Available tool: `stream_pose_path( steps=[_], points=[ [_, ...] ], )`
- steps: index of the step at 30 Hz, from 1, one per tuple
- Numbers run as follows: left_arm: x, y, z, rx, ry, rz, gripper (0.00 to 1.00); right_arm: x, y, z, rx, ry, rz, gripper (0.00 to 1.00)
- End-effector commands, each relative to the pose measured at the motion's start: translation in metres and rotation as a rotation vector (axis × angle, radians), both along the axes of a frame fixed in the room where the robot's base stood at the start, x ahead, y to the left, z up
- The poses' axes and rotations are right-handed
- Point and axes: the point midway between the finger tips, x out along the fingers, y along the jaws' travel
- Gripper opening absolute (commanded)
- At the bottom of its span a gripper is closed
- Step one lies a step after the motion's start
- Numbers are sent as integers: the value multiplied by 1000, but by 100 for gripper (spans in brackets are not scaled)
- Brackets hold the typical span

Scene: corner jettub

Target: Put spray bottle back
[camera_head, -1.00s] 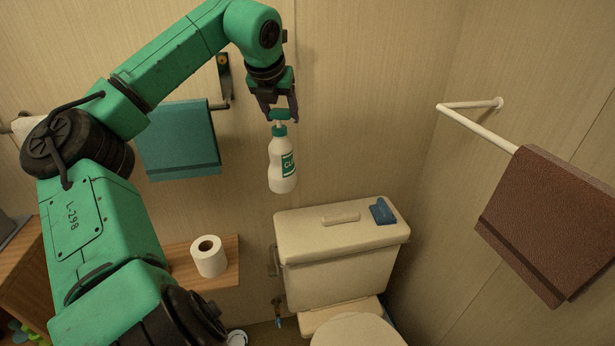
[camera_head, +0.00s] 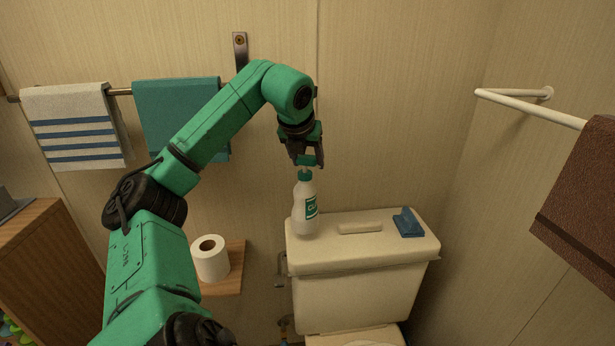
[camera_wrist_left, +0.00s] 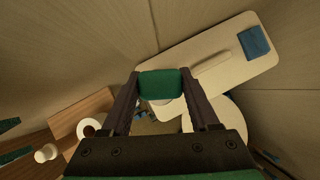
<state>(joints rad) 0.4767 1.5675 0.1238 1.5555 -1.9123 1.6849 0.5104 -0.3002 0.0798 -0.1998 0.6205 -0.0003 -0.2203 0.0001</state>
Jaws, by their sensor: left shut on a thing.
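The spray bottle (camera_head: 304,208) is white with a green top and a green label. It is upright at the left end of the toilet tank lid (camera_head: 375,247); I cannot tell whether its base touches the lid. My left gripper (camera_head: 306,161) is above it, shut on its green top. In the left wrist view the green top (camera_wrist_left: 161,84) sits between the fingers of my left gripper (camera_wrist_left: 160,88) and hides most of the bottle. My right gripper is not in view.
A blue item (camera_head: 407,223) and a pale bar (camera_head: 360,227) lie on the tank lid. A toilet paper roll (camera_head: 210,258) stands on a wooden shelf (camera_head: 236,268) to the left. Towels hang on the back wall, and a brown towel (camera_head: 585,200) hangs at right.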

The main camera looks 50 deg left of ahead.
Motion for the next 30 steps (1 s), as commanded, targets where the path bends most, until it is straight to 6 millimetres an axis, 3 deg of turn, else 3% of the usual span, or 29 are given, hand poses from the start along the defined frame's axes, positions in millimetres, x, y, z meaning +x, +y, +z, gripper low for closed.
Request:
stream_pose_path(
  steps=[6, 15, 16, 18, 30],
  points=[
    [1, -1, -42, -1, -3, -3, 0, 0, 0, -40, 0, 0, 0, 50],
    [0, 0, -40, 1, -3, -1, 0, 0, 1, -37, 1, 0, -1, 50],
    [0, 0, -41, 0, 1, -1, 65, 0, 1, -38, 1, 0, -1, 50],
    [0, 0, -41, 0, 1, -1, 91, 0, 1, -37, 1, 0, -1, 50],
    [-3, -2, -32, 0, 0, -1, 91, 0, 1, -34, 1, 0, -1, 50]
  ],
)
